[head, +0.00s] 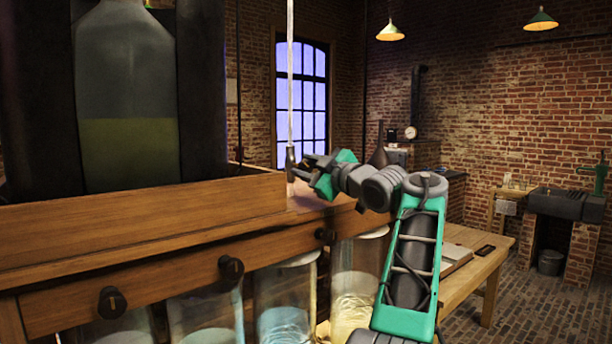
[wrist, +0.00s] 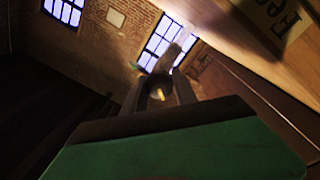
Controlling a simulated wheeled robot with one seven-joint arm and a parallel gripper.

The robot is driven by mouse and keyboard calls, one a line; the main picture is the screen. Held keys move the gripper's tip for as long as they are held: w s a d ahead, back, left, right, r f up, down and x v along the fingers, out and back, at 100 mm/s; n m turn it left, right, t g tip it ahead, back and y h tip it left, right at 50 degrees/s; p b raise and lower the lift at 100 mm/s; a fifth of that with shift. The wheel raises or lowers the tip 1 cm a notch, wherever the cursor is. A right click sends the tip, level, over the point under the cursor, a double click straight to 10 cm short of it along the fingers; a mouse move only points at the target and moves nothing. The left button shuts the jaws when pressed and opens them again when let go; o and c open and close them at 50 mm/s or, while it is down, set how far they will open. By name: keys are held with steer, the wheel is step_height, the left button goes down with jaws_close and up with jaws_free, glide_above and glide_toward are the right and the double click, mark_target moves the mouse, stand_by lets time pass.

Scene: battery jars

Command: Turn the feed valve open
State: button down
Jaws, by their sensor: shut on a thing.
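A pale vertical feed pipe (head: 290,70) hangs down in front of the arched window and ends in a dark metal fitting (head: 290,155), which I take to be the feed valve. My gripper (head: 301,170) reaches it from the right, at the end of the wooden trough. In the wrist view my gripper (wrist: 160,102) has its two fingers on either side of a dark round valve piece (wrist: 160,86) with a small yellow tip, and is shut on it. The fingers partly hide it, and its turn angle cannot be told. A label (wrist: 268,22) reading "Fee" is partly visible.
The wooden trough (head: 150,215) holds a large bottle (head: 128,100) of yellowish liquid. Dark knobs (head: 230,268) sit along the rail below, above several glass jars (head: 286,295). A wooden table (head: 465,265) stands behind my arm. Floor to the right is open.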

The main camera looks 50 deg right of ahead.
steer(key=n+b, duration=0.1)
steer(key=n, duration=0.3)
steer(key=shift+n+y+b, duration=0.35)
steer(key=shift+n+y, duration=0.05)
steer(key=shift+n, duration=1.5)
steer(key=c, duration=1)
jaws_free()
steer(key=s, duration=0.2)
steer(key=s+b, duration=0.1)
steer(key=s, duration=0.2)
steer(key=s+b, duration=0.1)
steer(key=s, duration=0.2)
steer(key=shift+a+f, duration=0.3)
steer(key=shift+a, duration=0.1)
steer(key=shift+w, duration=0.1)
